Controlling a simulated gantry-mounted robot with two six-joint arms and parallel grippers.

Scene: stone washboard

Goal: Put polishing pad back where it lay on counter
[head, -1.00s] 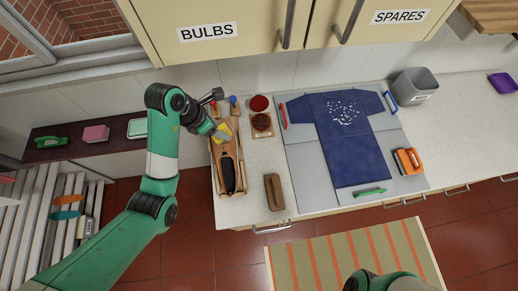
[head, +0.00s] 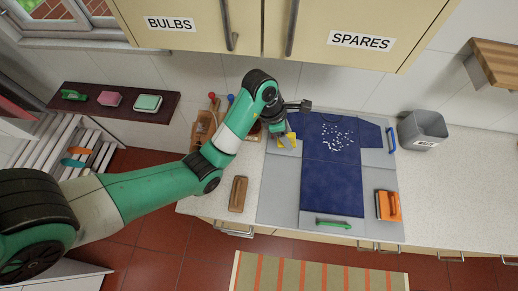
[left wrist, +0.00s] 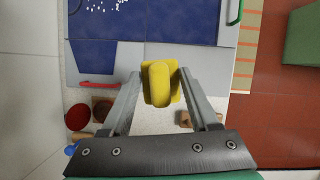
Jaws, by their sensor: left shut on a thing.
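The yellow polishing pad (head: 288,140) is between the fingers of my left gripper (head: 284,138), which is shut on it. In the head view they are at the left edge of the grey board, beside the blue shirt. In the left wrist view the yellow pad (left wrist: 160,84) shows a rounded grip on a flat base, with a finger of my left gripper (left wrist: 159,78) on each side. The counter (head: 215,203) shows bare at the front left. Whether the pad touches the surface below, I cannot tell. My right gripper is not in view.
A wooden tray (head: 201,132) lies partly behind my left arm. A brown wooden block (head: 238,194) lies on the counter. A grey bin (head: 422,131) stands right.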

